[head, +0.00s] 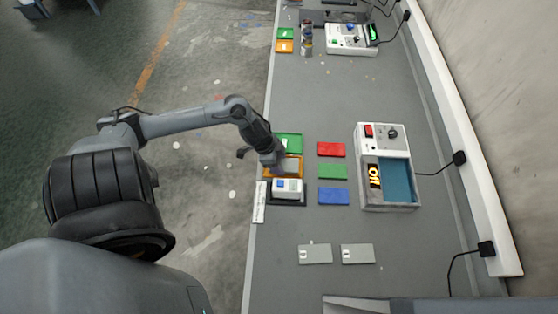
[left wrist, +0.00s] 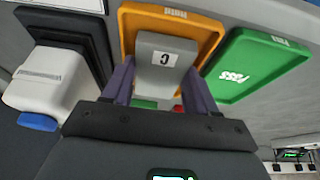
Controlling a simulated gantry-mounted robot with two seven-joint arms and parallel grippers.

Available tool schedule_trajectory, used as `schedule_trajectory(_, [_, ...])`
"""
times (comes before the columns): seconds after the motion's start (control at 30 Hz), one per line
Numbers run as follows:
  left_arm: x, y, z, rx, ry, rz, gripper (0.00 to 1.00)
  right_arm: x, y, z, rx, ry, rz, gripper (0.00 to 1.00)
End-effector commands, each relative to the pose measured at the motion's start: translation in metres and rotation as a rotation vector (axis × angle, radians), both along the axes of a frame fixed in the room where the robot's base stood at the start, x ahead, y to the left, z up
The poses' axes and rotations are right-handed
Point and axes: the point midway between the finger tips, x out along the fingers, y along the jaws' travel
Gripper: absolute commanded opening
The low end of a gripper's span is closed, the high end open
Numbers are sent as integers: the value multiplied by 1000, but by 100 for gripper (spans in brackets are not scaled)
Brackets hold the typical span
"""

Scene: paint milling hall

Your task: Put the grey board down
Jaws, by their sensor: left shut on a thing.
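My left gripper (head: 277,162) is over the orange tray (head: 298,167) at the near edge of the bench. In the left wrist view its two purple fingers (left wrist: 158,92) are shut on a grey board (left wrist: 168,58) with a white label marked "C". The board lies within the outline of the orange tray (left wrist: 211,36). I cannot tell whether it touches the tray floor. Two more grey boards (head: 315,254) (head: 358,254) lie flat on the bench farther down the picture. My right gripper is not in view.
A green tray (head: 294,139) and a black tray holding a white device with a blue part (head: 287,188) flank the orange tray. Red (head: 331,149), green (head: 332,171) and blue (head: 333,196) plates lie to the right, then a test box (head: 387,145). The bench beyond is mostly clear.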

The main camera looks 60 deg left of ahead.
Motion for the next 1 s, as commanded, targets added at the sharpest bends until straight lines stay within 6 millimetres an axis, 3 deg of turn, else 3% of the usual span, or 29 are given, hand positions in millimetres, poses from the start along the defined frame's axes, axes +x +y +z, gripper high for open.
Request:
schedule_trajectory(0.03, [0,0,0,0,0,0,61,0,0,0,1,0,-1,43])
schedule_trajectory(0.2, [0,0,0,0,0,0,83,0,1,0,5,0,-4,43])
schedule_trajectory(0.47, [0,0,9,0,-1,-2,83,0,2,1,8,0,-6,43])
schedule_trajectory(1.0, [-28,16,95,0,0,-1,83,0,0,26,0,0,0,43])
